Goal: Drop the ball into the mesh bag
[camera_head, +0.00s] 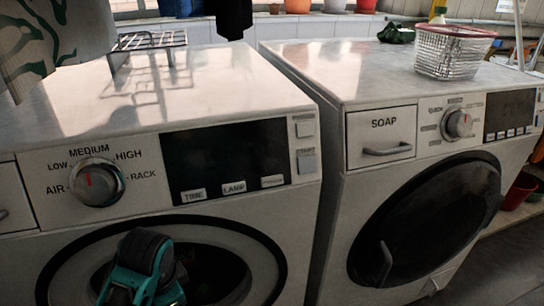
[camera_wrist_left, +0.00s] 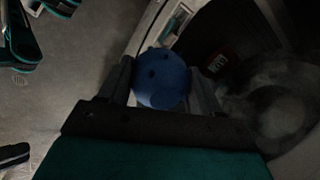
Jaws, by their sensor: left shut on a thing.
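A blue ball (camera_wrist_left: 161,78) with dark holes or spots shows in the left wrist view. My left gripper (camera_wrist_left: 162,84) is shut on it, one finger on each side. In the head view, my left arm's teal and black part (camera_head: 145,268) is at the bottom, in front of the round door of the left machine; its fingers and the ball are hidden there. I cannot make out a mesh bag for certain. A pale, blurred, see-through shape (camera_wrist_left: 275,112) lies to the right of the ball in the wrist view. My right gripper cannot be made out.
Two white front-loading machines stand side by side, the left (camera_head: 225,95) and the right (camera_head: 355,75). A wire basket (camera_head: 452,52) with a red rim and a dark green cloth (camera_head: 397,34) sit on the right one. A metal rack (camera_head: 148,42) stands on the left one.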

